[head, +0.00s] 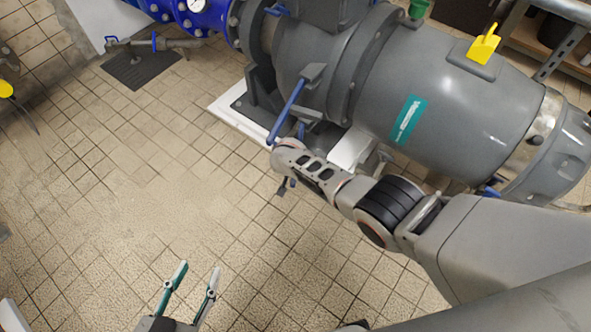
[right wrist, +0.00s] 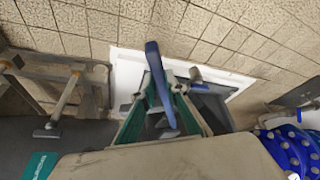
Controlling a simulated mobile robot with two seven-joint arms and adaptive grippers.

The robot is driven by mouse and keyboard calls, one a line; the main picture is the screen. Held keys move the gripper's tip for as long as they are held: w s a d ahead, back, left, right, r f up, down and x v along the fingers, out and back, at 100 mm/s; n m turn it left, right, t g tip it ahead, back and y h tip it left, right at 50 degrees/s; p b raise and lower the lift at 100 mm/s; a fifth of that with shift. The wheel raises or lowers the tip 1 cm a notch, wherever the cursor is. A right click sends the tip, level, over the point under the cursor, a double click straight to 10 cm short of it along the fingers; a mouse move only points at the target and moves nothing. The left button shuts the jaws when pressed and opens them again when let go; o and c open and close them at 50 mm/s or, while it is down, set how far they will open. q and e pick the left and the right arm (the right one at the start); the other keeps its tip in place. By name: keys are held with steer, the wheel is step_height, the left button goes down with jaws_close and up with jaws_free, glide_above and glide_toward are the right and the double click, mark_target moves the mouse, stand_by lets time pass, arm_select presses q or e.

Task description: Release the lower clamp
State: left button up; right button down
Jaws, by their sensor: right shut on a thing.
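In the right wrist view, my right gripper (right wrist: 160,92) has its green-sided fingers closed on a blue clamp lever (right wrist: 157,72). The lever's rounded end points toward the top of the picture. In the head view, a long blue lever (head: 288,110) slants down from the side of the grey pump housing (head: 440,95), its lower end by my right wrist. My left gripper (head: 200,268) is open and empty above the floor.
Blue flanged piping (head: 205,12) with a gauge runs at the top left. A white plinth (head: 228,112) lies under the pump. A yellow handle (head: 485,43) stands on top of the housing. Tiled floor (head: 130,190) is clear at left and centre.

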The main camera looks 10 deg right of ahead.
steer(key=shift+s+f, duration=0.1)
steer(key=shift+s, duration=0.05)
steer(key=c, duration=2)
jaws_free()
steer(key=shift+c, duration=0.2)
steer(key=shift+a, duration=0.1)
steer(key=shift+s+a+r, duration=0.15)
steer(key=shift+a+r, duration=0.1)
steer(key=shift+r, duration=0.4)
steer(key=shift+s+d+r, duration=0.1)
steer(key=shift+s+r, duration=0.1)
steer(key=shift+r, duration=0.25)
steer(key=shift+s+d+r, duration=0.1)
steer(key=shift+s+r, duration=0.05)
steer(key=shift+r, duration=0.25)
steer(key=v, duration=0.9)
steer(key=shift+a, duration=0.1)
